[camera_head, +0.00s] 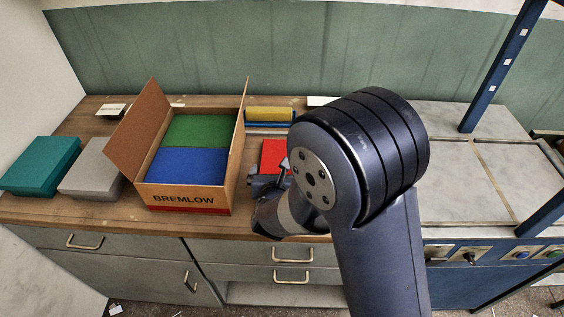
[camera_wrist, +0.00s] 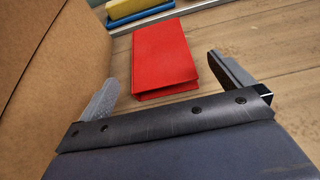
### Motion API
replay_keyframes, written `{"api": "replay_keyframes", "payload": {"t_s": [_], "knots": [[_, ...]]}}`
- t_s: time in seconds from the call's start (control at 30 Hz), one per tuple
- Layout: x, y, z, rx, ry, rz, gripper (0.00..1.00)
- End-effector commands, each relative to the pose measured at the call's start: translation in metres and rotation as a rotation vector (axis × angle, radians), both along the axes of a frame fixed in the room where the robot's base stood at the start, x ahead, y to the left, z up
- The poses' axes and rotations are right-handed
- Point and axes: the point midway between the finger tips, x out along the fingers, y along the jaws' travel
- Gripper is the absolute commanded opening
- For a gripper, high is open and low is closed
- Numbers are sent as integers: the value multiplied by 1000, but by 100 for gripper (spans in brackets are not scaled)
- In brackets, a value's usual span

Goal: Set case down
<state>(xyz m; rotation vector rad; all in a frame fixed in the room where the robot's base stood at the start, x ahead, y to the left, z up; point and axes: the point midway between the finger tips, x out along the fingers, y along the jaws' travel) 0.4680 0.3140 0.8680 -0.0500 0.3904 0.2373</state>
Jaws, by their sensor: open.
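A red case (camera_wrist: 163,57) lies flat on the wooden worktop between and just beyond the fingertips of my gripper (camera_wrist: 168,77) in the wrist view. The gripper is open, with its two fingers apart and nothing held. In the head view the red case (camera_head: 272,153) shows to the right of the open cardboard box, partly hidden by my arm. My gripper (camera_head: 270,181) is at its near side there. I cannot tell whether a finger touches the case.
The BREMLOW carton (camera_head: 184,197) stands open with green (camera_head: 198,130) and blue (camera_head: 187,164) cases inside; its wall is close left of my gripper. Teal (camera_head: 42,166) and grey (camera_head: 92,168) cases lie further left. A yellow item (camera_head: 268,114) lies behind. A blue post (camera_head: 500,65) stands right.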

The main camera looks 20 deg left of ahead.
Motion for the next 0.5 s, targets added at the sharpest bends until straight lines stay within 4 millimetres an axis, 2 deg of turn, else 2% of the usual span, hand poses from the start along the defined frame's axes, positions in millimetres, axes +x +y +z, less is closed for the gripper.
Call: {"api": "replay_keyframes", "payload": {"t_s": [0.13, 0.5], "knots": [[21, 4, -9, 0, 1, -4, 100], [48, 13, -20, 1, 1, -5, 100]]}}
